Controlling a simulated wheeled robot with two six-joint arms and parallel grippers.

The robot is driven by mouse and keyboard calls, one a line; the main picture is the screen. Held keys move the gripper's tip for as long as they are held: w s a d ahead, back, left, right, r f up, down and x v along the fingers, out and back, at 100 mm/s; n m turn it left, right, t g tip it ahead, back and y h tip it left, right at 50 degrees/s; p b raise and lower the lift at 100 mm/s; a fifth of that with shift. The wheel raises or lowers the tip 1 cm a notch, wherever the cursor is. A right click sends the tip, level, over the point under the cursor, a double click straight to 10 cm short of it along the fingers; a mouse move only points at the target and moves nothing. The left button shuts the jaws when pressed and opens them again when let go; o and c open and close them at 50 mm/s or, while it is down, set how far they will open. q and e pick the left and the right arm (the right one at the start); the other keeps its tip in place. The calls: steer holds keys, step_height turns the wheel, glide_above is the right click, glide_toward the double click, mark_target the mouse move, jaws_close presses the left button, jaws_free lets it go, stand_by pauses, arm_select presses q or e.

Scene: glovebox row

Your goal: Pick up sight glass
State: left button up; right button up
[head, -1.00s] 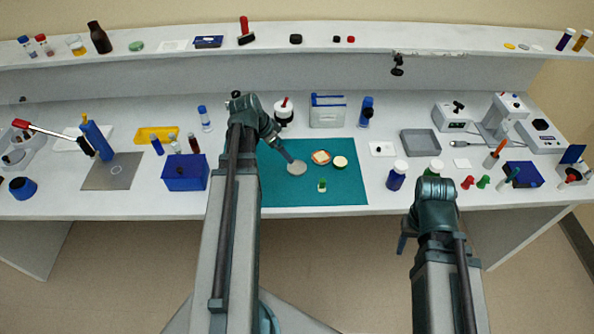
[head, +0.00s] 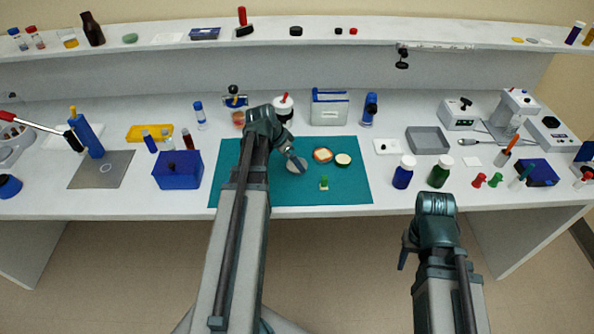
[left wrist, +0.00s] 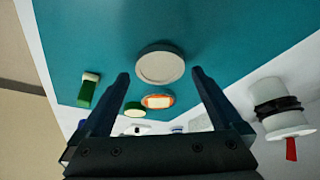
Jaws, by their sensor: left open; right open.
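A round grey-white disc (head: 296,166), which looks like the sight glass, lies on the teal mat (head: 350,190). It also shows in the left wrist view (left wrist: 160,65), ahead of and between the open fingertips, with nothing gripped. My left gripper (head: 291,156) is just above it in the head view and partly covers it; contact cannot be told. An orange-rimmed disc (head: 322,155) and a green-rimmed disc (head: 343,160) lie to its right. My right gripper (head: 404,252) is open and empty, in front of the bench.
A small green-and-white piece (head: 324,184) lies on the mat nearer me. A white jar with a red top (head: 283,107) and a clear box (head: 329,108) stand behind the mat. A blue box (head: 178,170) is left; blue (head: 403,172) and green (head: 439,174) bottles are right.

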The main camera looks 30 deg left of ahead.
arm_select(q)
steer(key=b+x, duration=0.1)
steer(key=x, duration=0.1)
steer(key=shift+w+f, duration=0.15)
steer(key=shift+f, duration=0.15)
steer(key=shift+r, duration=0.1)
jaws_close()
